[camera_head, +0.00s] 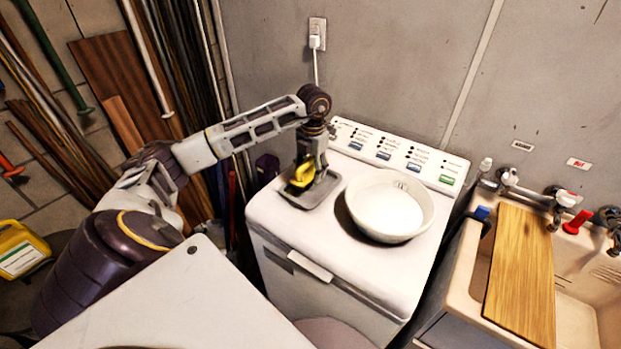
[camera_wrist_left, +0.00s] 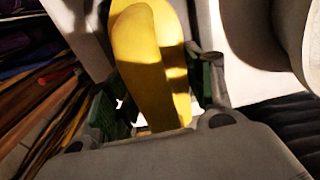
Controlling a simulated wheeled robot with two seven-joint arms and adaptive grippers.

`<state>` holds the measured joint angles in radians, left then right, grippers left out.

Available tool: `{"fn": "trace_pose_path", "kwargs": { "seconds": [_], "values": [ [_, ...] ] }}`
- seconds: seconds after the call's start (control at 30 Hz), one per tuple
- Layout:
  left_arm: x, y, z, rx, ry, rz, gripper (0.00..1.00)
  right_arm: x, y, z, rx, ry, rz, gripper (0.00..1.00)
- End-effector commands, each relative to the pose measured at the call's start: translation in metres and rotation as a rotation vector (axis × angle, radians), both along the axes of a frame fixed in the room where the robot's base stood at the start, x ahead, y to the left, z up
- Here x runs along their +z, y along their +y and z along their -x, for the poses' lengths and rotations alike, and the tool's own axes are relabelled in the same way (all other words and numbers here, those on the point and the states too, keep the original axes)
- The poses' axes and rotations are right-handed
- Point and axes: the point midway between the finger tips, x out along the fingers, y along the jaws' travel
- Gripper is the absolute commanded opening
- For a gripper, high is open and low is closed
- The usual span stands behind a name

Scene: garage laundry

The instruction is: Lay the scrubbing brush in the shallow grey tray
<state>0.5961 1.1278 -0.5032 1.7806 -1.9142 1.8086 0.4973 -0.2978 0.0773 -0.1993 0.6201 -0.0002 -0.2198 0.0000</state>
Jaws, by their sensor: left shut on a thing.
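The yellow scrubbing brush (camera_head: 302,174) is between the fingers of my left gripper (camera_head: 305,178), which is shut on it. In the left wrist view the brush (camera_wrist_left: 150,60) fills the space between the green-padded fingers (camera_wrist_left: 160,105). The shallow grey tray (camera_head: 312,193) lies on the left part of the white washing machine's top. The gripper and brush are over the tray in the head view. I cannot tell whether the brush touches the tray. The brush's underside is hidden. My right gripper is not in view.
A white bowl (camera_head: 389,207) stands right of the tray on the washing machine (camera_head: 335,256). The control panel (camera_head: 400,150) is behind. A sink (camera_head: 575,320) with a wooden board (camera_head: 521,275) is at the right. Poles and planks (camera_head: 115,90) lean at the left.

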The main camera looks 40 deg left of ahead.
Motion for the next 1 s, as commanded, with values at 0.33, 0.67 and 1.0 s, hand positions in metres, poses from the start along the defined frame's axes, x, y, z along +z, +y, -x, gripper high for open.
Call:
{"fn": "trace_pose_path", "kwargs": {
  "seconds": [0.33,0.67,1.0],
  "values": [
    [-0.001,0.000,0.000,0.000,0.000,0.000,0.31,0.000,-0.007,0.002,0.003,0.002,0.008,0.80],
    [-0.029,0.000,0.000,0.001,0.001,0.001,0.31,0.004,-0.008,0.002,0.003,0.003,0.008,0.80],
    [-0.038,0.000,0.000,0.000,-0.001,0.000,0.31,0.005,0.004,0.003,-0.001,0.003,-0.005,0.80]
  ]
}}
